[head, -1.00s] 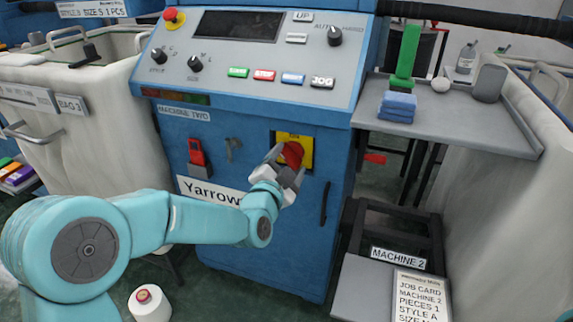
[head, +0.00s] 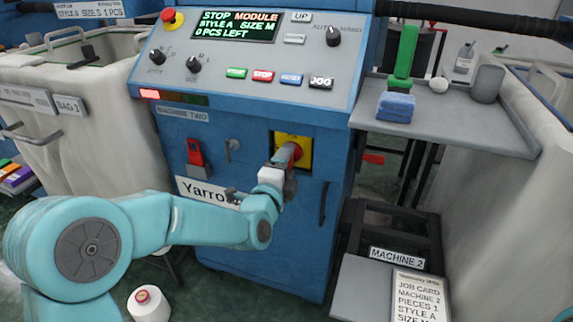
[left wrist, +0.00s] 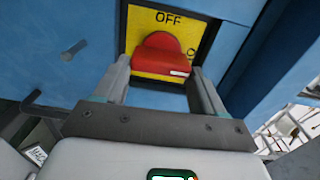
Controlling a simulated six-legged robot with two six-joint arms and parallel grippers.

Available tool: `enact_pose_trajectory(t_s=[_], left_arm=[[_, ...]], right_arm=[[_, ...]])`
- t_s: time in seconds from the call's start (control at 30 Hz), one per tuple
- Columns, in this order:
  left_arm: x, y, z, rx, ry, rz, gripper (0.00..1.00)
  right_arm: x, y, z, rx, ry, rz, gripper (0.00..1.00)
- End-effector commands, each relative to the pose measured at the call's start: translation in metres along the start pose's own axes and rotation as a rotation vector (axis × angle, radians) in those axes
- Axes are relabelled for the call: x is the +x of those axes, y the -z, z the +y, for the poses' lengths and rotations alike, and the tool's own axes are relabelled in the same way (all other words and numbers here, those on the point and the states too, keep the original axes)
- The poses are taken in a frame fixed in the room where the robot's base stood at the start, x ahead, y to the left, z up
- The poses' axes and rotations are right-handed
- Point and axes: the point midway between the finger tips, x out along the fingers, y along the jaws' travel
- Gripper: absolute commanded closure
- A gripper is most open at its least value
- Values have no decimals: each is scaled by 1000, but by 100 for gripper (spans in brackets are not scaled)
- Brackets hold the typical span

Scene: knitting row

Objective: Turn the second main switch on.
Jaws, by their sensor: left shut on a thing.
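The main switch of machine two is a red knob (head: 297,153) on a yellow plate (head: 306,149) on the blue cabinet front. My left gripper (head: 284,158) is at the knob and partly hides it. In the left wrist view the knob (left wrist: 160,56) sits between the two fingers of my left gripper (left wrist: 158,74), which is shut on it. The yellow plate (left wrist: 146,20) reads OFF at its top, and a white mark shows on the knob's lower right. The display (head: 236,26) is lit and reads STOP MODULE, STYLE A SIZE M, 0 PCS LEFT. My right gripper is out of view.
A lamp (head: 150,94) glows red at the left of the strip under the panel. A red emergency button (head: 172,20) is on the panel. A red switch (head: 196,158) and a black handle (head: 324,203) flank the plate. A grey shelf (head: 455,125) juts out right.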

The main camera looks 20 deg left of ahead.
Motion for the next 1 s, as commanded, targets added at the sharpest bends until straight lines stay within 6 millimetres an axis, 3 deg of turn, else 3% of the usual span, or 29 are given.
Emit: enact_pose_trajectory(t_s=[0.6,0.63,0.7,1.0], left_arm=[[0,0,0,42,0,-1,60],[0,-1,0,42,0,-1,23],[0,0,0,41,0,-1,4],[-1,0,0,39,0,0,4]], right_arm=[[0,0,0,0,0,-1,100],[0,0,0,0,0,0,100],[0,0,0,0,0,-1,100],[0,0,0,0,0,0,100]])
